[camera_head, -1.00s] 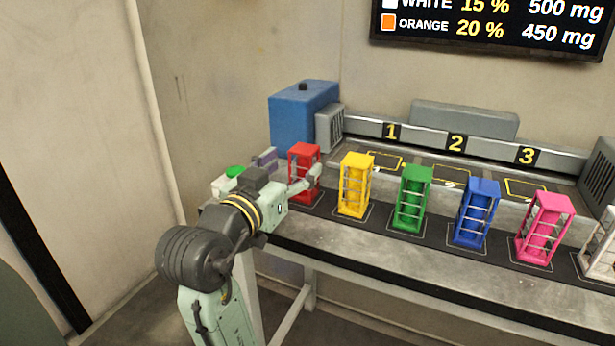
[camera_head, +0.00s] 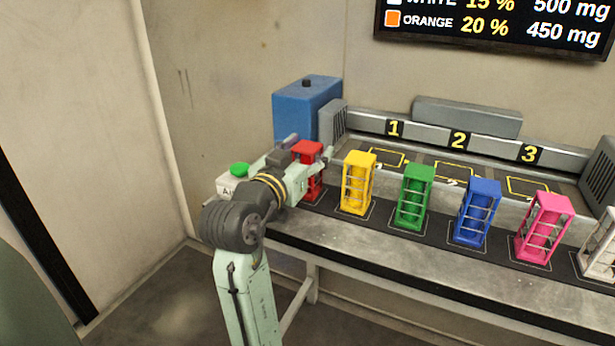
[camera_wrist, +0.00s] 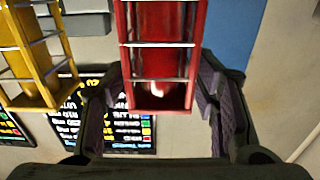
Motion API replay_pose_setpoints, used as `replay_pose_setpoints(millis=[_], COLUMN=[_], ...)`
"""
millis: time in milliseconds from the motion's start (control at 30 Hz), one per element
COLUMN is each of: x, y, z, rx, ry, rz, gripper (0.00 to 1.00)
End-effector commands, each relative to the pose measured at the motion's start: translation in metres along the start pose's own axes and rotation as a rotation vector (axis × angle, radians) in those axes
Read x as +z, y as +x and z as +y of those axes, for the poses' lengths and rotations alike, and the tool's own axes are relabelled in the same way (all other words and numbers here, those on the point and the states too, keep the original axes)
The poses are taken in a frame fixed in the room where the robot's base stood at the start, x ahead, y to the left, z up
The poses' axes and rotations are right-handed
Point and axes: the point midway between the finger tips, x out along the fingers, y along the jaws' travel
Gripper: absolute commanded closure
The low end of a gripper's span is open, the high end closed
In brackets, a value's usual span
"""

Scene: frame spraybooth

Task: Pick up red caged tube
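The red caged tube (camera_head: 311,169) stands upright at the left end of the row on the bench, partly hidden by my arm. In the wrist view the red caged tube (camera_wrist: 160,60) fills the upper middle, with silvery bars across its red frame. My gripper (camera_head: 309,150) is at the red tube, with its fingers spread on either side of it. In the wrist view my gripper (camera_wrist: 162,78) has one dark finger on each side of the tube, with slim gaps near its end; contact farther along is unclear.
The yellow caged tube (camera_head: 358,184) stands close to the right. Green (camera_head: 414,197), blue (camera_head: 477,212) and pink (camera_head: 543,228) tubes follow along the bench. A blue box (camera_head: 305,110) stands behind the red tube. A green button (camera_head: 239,169) sits to the left.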

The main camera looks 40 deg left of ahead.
Motion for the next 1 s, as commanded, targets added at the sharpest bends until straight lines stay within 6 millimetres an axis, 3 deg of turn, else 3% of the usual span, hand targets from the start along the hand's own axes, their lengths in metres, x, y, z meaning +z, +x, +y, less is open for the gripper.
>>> replay_pose_setpoints(millis=[767, 1000], x=[-0.0002, -0.0002], y=[-0.0003, -0.0003], z=[0.0001, 0.0001], rx=[0.0, 0.0], ry=[0.0, 0.0], rz=[0.0, 0.0], gripper=[1.0, 1.0])
